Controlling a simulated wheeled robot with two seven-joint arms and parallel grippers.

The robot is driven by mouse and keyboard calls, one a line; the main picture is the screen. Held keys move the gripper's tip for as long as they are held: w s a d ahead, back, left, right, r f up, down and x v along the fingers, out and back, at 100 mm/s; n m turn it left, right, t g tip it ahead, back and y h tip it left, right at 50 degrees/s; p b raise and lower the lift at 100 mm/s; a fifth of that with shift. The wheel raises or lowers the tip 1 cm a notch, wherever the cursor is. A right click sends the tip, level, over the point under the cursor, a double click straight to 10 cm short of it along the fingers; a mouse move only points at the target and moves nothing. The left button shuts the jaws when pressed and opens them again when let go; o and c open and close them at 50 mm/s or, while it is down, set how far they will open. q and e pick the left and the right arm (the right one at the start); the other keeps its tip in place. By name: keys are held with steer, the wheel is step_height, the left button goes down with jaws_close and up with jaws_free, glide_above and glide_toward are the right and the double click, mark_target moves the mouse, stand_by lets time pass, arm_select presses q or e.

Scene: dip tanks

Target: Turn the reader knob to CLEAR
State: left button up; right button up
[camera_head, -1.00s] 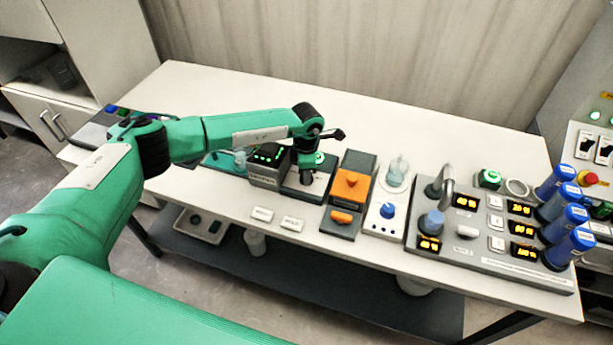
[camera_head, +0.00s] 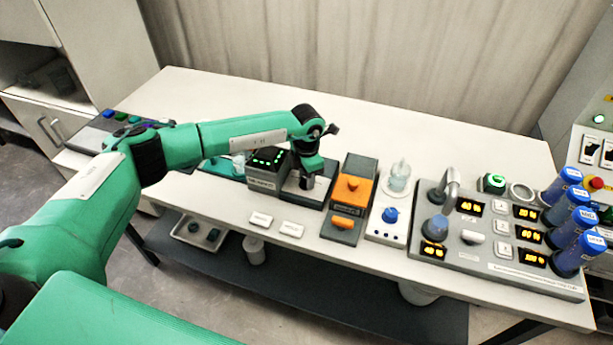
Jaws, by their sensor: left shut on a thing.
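The reader (camera_head: 267,172) is a dark box with green lit marks on its top and a dark plate (camera_head: 318,194) to its right, near the middle of the table. My left gripper (camera_head: 306,184) points down onto this plate, right beside the box. It is shut, and its fingers seem to be around the reader knob. The knob itself is hidden by the fingers and hand, so its pointing direction and the CLEAR mark cannot be seen. My right gripper is out of view.
An orange-and-grey device (camera_head: 352,194) stands close to the right of my left gripper. Beyond it are a blue-knobbed white unit (camera_head: 388,226) and a grey panel (camera_head: 478,254) with orange displays and blue bottles (camera_head: 570,220). The table's back is clear.

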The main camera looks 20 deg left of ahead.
arm_select(q)
steer(key=o, duration=1)
steer(key=shift+c, duration=0.2)
step_height(320, 180, up, 14)
steer(key=b, duration=0.4)
steer(key=shift+f, duration=0.1)
